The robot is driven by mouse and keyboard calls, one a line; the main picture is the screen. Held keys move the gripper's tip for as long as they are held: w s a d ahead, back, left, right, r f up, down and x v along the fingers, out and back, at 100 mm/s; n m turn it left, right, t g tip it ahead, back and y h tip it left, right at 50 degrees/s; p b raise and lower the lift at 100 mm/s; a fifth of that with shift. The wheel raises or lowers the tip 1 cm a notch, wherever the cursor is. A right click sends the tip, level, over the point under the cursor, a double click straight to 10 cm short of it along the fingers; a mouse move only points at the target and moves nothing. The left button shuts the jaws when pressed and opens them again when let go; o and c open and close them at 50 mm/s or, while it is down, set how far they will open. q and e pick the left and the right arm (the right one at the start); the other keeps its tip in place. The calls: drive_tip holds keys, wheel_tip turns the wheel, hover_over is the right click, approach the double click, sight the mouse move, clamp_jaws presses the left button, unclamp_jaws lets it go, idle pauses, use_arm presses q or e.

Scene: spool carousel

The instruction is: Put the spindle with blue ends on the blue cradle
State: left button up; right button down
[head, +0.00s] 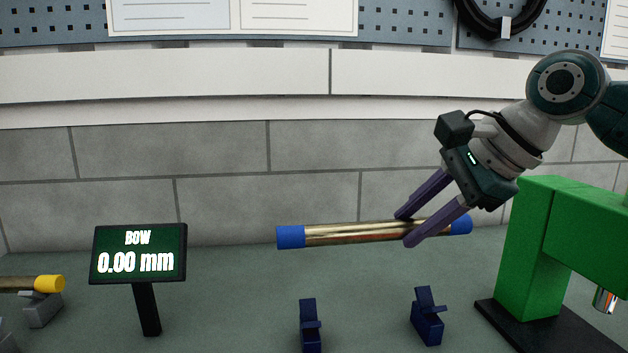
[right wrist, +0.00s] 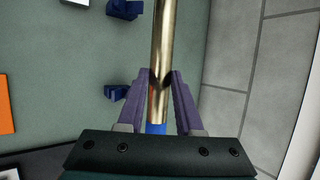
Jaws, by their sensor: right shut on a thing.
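The spindle with blue ends (head: 350,233) is a brassy rod held level in the air, its right end slightly higher. My right gripper (head: 406,229) is shut on it, right of its middle, near the right blue end. In the right wrist view the rod (right wrist: 161,50) runs between the fingers (right wrist: 161,76), with a blue end close to the palm. The blue cradle is two dark blue supports, a left one (head: 310,327) and a right one (head: 427,318), standing on the bench below the spindle. Both supports are empty. My left gripper is not in view.
A green machine (head: 535,250) on a black base stands at the right, close to my right gripper. A display (head: 138,254) reading "BOW 0.00 mm" stands at the left. A yellow-ended spindle (head: 48,283) rests on a grey support at far left. A grey wall stands behind.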

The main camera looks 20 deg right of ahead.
drive_tip(key=shift+w+f+b, duration=0.1)
drive_tip(key=shift+f+b, duration=0.85)
drive_tip(key=shift+f, duration=4.65)
drive_tip(key=c, duration=1)
unclamp_jaws()
drive_tip(key=shift+f, duration=0.2)
drive_tip(key=o, duration=0.4)
drive_tip(key=shift+d+r, duration=0.1)
